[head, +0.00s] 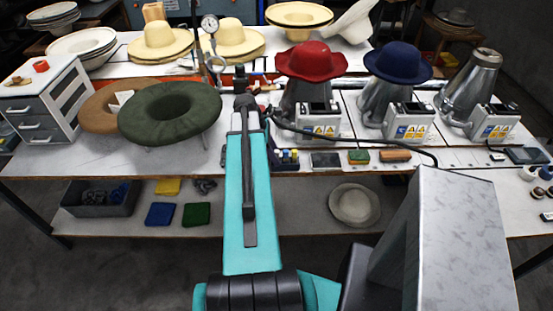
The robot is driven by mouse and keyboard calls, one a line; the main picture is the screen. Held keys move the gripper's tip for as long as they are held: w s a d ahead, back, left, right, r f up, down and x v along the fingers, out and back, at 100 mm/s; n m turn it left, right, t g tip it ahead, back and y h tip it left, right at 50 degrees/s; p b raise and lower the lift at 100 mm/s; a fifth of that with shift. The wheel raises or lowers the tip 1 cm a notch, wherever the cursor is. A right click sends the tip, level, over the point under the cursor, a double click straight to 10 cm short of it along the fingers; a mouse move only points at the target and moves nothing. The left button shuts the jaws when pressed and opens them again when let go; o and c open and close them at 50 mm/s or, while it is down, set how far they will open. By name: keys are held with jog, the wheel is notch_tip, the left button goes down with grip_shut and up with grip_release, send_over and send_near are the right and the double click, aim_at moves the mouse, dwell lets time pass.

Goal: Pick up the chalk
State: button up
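I cannot pick out the chalk with certainty; the small items on the bench are too small to tell apart. A small dark tray (285,160) with little blue, white and yellow pieces stands just right of my arm. My teal arm reaches forward over the bench. My gripper (246,104) is at its far end, dark and small, right of the green hat. Its fingers are not clear, and the arm covers part of the bench.
A green hat (170,112) and a brown hat (104,108) stand left of my arm. Red (311,62) and blue (398,62) hats sit on metal presses at the right. A dark cable runs across the bench's right half. A lower shelf holds pads and a grey bin (101,205).

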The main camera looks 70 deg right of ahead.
jog(key=shift+c, duration=0.5)
grip_shut()
jog(key=shift+r, duration=0.15)
jog(key=shift+r+b, duration=1.4)
jog(key=shift+r, duration=3.45)
